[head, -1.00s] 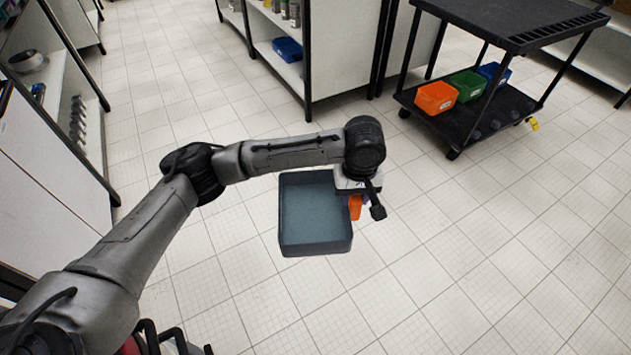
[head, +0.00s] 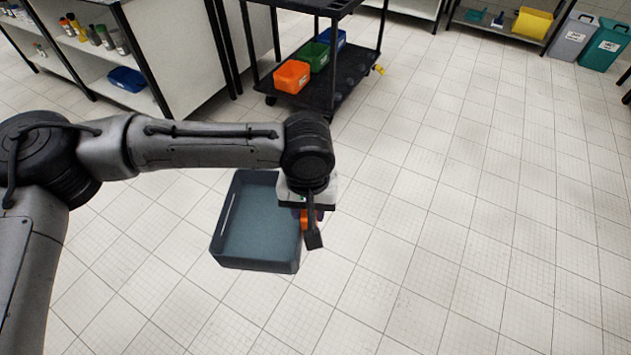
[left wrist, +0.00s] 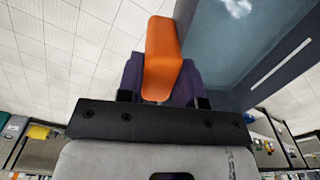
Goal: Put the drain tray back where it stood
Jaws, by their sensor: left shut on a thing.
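The drain tray (head: 262,220) is a shallow grey-blue open tray, and it looks empty. It hangs in the air above the tiled floor in the head view. My left gripper (head: 306,215) is at the tray's right side, shut on its orange handle (left wrist: 163,60). In the left wrist view the handle sits between the purple fingers of the gripper (left wrist: 162,80), with the tray (left wrist: 225,45) beyond it at the upper right. The tray looks about level. My right gripper is not in view. The place where the tray stood cannot be made out.
A black cart (head: 330,88) with orange, green and blue bins on its lower shelf stands behind the tray. A shelving unit (head: 172,60) with bottles and a blue bin is at the upper left. Grey and teal waste bins (head: 606,45) stand far right. The floor right of the tray is clear.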

